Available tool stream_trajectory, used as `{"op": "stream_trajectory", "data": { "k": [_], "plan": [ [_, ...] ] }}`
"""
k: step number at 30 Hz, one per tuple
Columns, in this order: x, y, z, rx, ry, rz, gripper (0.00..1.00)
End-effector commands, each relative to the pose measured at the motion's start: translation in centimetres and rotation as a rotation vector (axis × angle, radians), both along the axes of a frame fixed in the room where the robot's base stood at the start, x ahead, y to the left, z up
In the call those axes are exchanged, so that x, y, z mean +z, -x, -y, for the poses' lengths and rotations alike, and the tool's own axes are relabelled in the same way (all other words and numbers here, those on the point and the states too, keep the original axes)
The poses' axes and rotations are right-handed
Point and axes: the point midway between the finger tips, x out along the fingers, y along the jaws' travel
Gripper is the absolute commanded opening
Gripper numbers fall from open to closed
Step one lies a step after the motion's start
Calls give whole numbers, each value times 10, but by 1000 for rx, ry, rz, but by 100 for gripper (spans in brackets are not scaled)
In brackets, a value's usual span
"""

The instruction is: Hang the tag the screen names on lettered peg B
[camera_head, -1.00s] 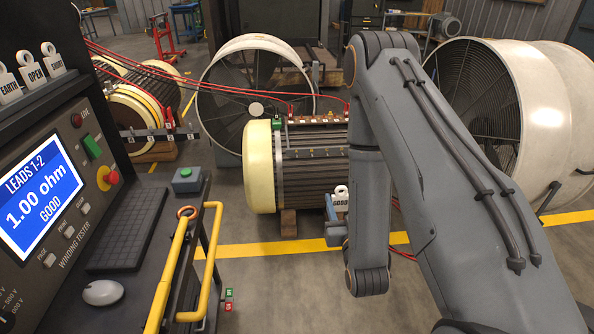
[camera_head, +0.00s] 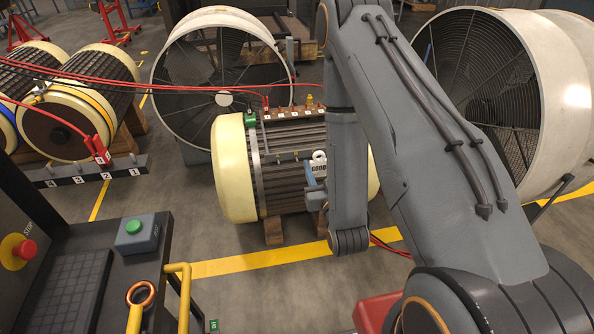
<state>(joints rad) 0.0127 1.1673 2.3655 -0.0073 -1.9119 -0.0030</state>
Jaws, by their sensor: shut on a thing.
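The tag's top ring points up. The screen is out of view.
A low bar (camera_head: 85,175) with numbered plates stands at the left beside another rotor. Red leads (camera_head: 180,84) cross above to the rotor's top terminals. The trolley's yellow handle (camera_head: 183,290) is at the lower left. Large fan drums (camera_head: 215,70) stand behind.

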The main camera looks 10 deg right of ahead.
Motion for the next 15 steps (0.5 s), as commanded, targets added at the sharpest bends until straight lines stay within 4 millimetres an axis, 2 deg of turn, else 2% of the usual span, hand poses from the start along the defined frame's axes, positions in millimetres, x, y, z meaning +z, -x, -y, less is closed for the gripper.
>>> {"op": "stream_trajectory", "data": {
  "k": [15],
  "plan": [
    [-115,-91,-6,10,0,4,28]
  ]
}}
